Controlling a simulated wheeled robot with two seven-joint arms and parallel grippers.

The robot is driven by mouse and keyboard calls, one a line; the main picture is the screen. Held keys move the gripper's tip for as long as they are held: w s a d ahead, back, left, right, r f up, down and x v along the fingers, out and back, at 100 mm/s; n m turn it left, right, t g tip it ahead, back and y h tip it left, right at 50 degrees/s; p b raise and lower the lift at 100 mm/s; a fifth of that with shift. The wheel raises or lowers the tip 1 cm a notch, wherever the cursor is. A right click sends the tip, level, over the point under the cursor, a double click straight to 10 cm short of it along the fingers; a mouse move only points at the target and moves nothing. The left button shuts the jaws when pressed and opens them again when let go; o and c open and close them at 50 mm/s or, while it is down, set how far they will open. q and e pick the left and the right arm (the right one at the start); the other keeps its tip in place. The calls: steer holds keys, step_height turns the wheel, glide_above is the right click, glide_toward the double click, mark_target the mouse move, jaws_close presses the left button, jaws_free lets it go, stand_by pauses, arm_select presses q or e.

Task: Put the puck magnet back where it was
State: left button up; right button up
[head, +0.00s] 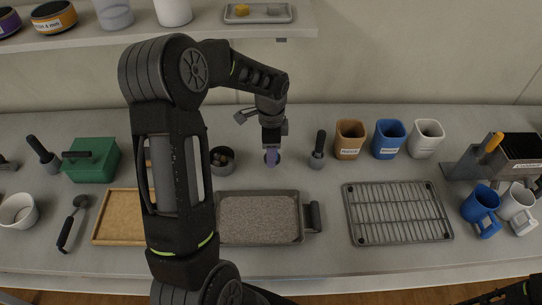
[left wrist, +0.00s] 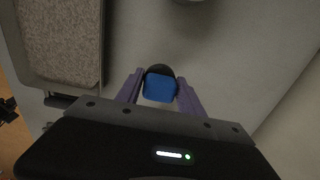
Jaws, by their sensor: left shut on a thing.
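My left gripper (head: 271,152) reaches down to the back part of the bench, between a dark round tin and an upright black-handled tool. In the left wrist view its purple fingers (left wrist: 160,93) are shut on a small piece with a blue top and a dark round edge, which looks like the puck magnet (left wrist: 159,88). It is low over the grey bench; I cannot tell whether it touches. In the head view the fingers mostly hide it.
The dark tin (head: 222,168) is close on the left, the black-handled tool (head: 317,155) close on the right. A soil-filled tray (head: 301,238) lies in front, with a wire rack (head: 398,212) to its right. Brown, blue and white mugs stand behind. A shelf (head: 200,29) overhangs the back.

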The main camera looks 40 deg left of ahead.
arm_select(q)
steer(key=shift+w+a, duration=0.2)
steer(key=shift+w, duration=0.1)
steer(key=shift+f+b, duration=1.05)
steer(key=shift+f, duration=0.7)
steer(key=shift+f, duration=0.25)
steer(key=o, duration=1.2)
steer(key=shift+r, duration=0.1)
